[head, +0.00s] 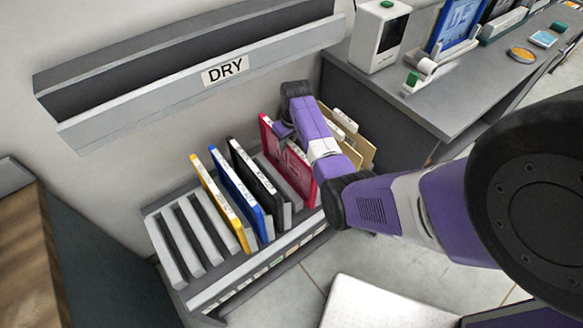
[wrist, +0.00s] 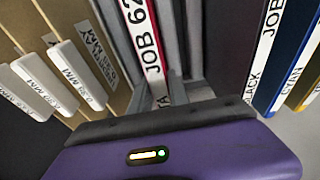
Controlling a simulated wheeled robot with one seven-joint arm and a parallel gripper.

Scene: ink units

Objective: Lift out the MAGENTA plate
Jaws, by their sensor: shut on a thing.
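The magenta plate (head: 288,165) stands upright in the grey slotted rack (head: 180,240), right of the black plate, with its lower end between dividers. My gripper (head: 284,132) is at its upper edge and is shut on it. In the wrist view, the magenta plate (wrist: 155,82) shows mostly as a white label strip reading "JOB 62", running down to my purple gripper body (wrist: 175,150). The fingertips are hard to make out there. I cannot tell whether the plate is raised in its slot.
A black plate (head: 255,178), blue plate (head: 236,190) and yellow plate (head: 216,203) stand left. Tan boards (head: 362,150) with white tags stand close on the right. The DRY trough (head: 200,85) hangs above on the wall. A grey counter (head: 440,95) is at right.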

